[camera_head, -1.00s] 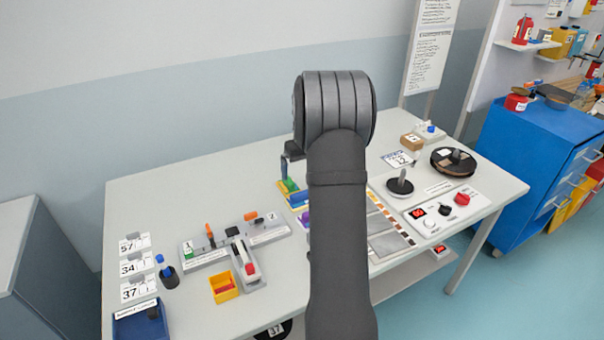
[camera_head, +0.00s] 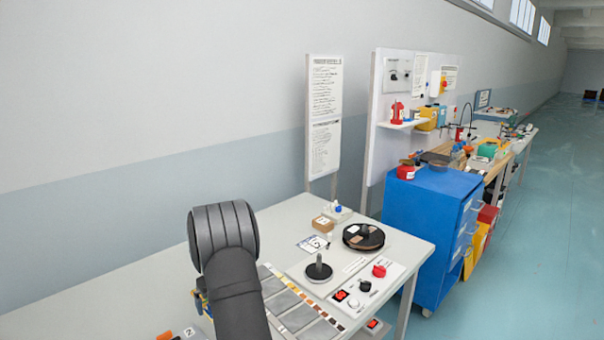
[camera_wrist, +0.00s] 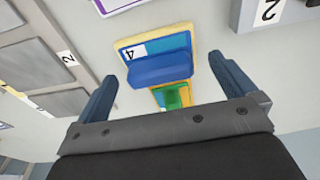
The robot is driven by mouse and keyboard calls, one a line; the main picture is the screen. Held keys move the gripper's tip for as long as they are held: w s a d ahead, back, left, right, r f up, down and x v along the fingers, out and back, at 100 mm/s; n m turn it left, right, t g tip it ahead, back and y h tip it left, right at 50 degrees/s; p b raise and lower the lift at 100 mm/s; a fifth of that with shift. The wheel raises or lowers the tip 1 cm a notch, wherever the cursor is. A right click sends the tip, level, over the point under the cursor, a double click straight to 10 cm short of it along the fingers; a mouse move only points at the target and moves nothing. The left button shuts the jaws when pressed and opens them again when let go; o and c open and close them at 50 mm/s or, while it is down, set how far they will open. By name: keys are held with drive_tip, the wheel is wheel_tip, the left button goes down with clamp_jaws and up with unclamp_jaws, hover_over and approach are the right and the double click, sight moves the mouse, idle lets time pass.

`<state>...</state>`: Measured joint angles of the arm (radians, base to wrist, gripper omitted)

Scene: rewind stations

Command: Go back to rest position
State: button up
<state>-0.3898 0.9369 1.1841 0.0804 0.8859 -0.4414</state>
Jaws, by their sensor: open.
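A green and yellow piece (camera_wrist: 172,97) shows between the fingers, lower in the picture, apart from both. In the head view my arm rises at the lower left over the table, and it hides the gripper and most of the holder.
The white table (camera_head: 265,222) carries a spindle base (camera_head: 319,270), a dark reel (camera_head: 363,238) and a control panel with a red knob (camera_head: 379,271). A strip of grey plates (camera_head: 298,318) lies beside my arm. A blue cabinet (camera_head: 425,215) stands to the right. A sign board (camera_head: 323,120) stands behind.

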drive_tip(key=shift+w, duration=0.15)
drive_tip(key=shift+r, duration=1.65)
drive_tip(key=shift+f, duration=0.1)
